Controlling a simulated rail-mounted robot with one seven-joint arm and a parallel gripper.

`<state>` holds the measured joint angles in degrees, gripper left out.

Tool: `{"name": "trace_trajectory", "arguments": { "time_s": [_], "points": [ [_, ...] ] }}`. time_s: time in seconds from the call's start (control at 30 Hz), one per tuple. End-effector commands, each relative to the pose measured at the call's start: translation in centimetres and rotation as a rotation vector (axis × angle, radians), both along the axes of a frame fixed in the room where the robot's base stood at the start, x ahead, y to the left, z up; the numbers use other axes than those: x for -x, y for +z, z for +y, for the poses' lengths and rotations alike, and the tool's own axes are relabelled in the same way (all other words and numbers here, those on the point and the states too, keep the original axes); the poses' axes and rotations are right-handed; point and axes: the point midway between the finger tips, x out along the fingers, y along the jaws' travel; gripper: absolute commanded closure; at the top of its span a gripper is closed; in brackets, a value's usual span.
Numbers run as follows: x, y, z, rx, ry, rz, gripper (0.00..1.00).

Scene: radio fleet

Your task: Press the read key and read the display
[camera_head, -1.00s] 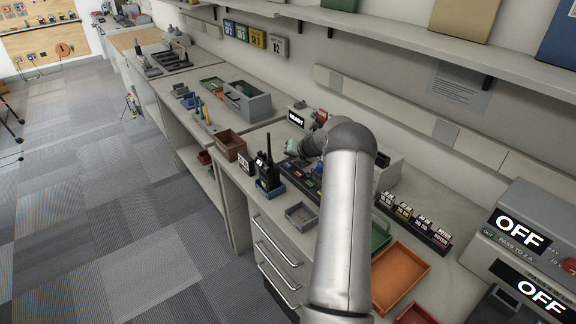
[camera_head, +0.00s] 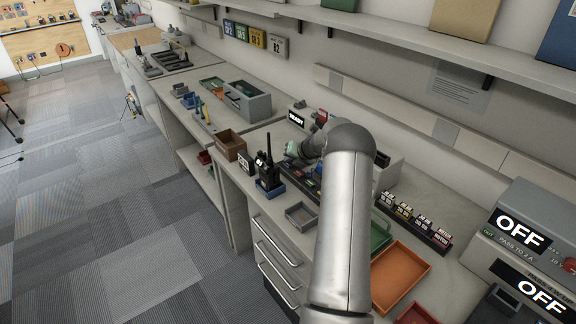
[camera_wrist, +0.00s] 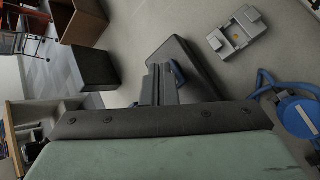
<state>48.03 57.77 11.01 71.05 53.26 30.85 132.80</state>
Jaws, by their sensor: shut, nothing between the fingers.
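A small device with a lit display (camera_head: 296,119) stands at the back of the counter, behind my gripper; its text is small and appears to read "READY". My gripper (camera_head: 290,152) is low over the counter in front of it, partly hidden by my forearm. In the wrist view the dark fingers of my gripper (camera_wrist: 163,84) are together and empty. Their tips are close to a dark, slab-like body (camera_wrist: 190,68); I cannot tell whether they touch it. I cannot make out a read key in either view.
A black handheld radio (camera_head: 267,172) stands in a blue cradle left of my gripper, beside a brown bin (camera_head: 230,145). A grey tray (camera_head: 301,216) and an orange tray (camera_head: 401,275) lie nearer. A row of labelled blocks (camera_head: 412,221) is right of my arm.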

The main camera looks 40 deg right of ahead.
Motion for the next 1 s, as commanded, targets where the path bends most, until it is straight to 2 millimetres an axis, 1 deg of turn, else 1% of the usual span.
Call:
{"name": "trace_trajectory", "arguments": {
  "time_s": [1.0],
  "points": [
    [0.01,-0.78,0.00,0.000,0.000,0.000,1.00]
  ]
}}
